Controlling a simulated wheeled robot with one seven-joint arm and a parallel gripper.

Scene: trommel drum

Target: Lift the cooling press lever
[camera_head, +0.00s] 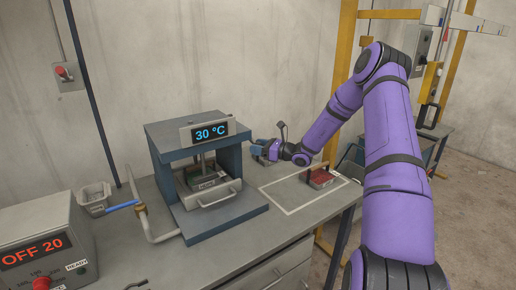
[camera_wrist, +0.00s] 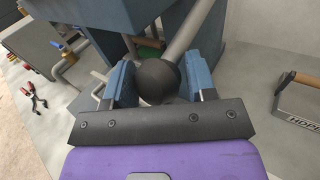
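The cooling press (camera_head: 199,168) is a blue-grey frame on the bench with a "30 °C" display. Its lever shows in the wrist view as a grey rod (camera_wrist: 193,30) with a black ball knob (camera_wrist: 157,82). My gripper (camera_head: 262,149) is at the right side of the press in the head view, where the lever is mostly hidden by it. In the wrist view the two blue fingers of my gripper (camera_wrist: 160,80) stand apart, one on each side of the knob. Firm contact with the knob does not show. A green piece (camera_head: 205,180) sits inside the press.
A control box (camera_head: 38,243) reading "OFF 20" stands at the front left. A grey tray (camera_head: 95,198) and a pipe are left of the press.

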